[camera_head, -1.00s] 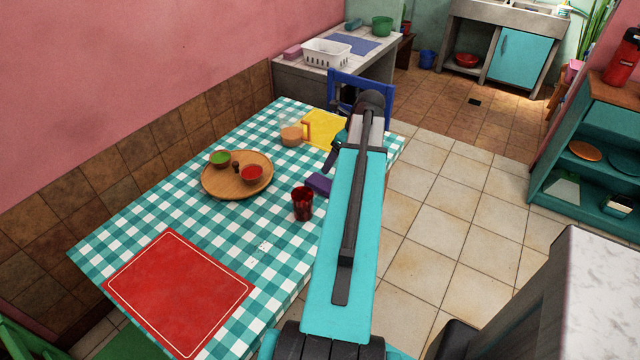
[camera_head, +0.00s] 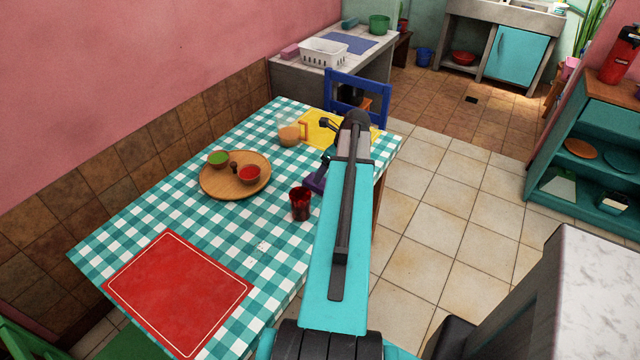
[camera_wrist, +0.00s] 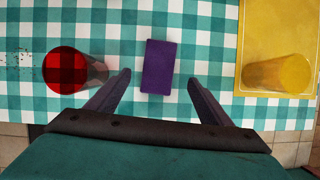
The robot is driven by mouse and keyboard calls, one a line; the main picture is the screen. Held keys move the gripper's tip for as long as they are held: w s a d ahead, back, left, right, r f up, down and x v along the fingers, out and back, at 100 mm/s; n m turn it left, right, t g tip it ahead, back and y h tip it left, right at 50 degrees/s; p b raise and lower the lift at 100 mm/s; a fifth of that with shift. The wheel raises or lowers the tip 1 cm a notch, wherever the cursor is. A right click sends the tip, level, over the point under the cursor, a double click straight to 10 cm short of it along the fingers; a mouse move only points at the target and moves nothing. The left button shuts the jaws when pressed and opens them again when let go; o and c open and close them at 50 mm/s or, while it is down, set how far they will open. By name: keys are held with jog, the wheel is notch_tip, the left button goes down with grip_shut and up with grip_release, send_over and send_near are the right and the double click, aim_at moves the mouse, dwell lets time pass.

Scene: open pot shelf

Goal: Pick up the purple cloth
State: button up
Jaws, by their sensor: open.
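The purple cloth (camera_wrist: 159,67) is a small folded rectangle lying flat on the checked tablecloth. In the wrist view it lies just beyond and between the fingertips of my gripper (camera_wrist: 158,78), which is open and empty. In the head view the cloth (camera_head: 316,182) is mostly hidden behind my arm and gripper, with only its left part showing.
A red glass (camera_wrist: 72,68) stands close to the left finger, and it also shows in the head view (camera_head: 300,204). A yellow placemat (camera_wrist: 262,25) with a glass (camera_wrist: 278,75) lies to the right. A wooden tray (camera_head: 212,188) with bowls sits on the table (camera_head: 150,222).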

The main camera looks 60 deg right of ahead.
jog(key=shift+x, duration=0.95)
jog(key=shift+w+f, duration=0.1)
jog(key=shift+p+x, duration=1.2)
jog(key=shift+x, duration=1.25)
jog(key=shift+a, duration=0.15)
jog(key=c, duration=1.1)
jog(key=shift+c, duration=0.2)
jog(key=shift+r+b, duration=0.85)
jog(key=shift+r, duration=0.85)
jog(key=s+a+b, duration=0.1)
jog(key=s+b, duration=0.1)
jog(key=s, duration=0.6)
jog(key=s+a+r+b, duration=0.1)
jog(key=s+a+b, duration=0.1)
jog(key=s, duration=0.6)
jog(key=shift+r, duration=0.3)
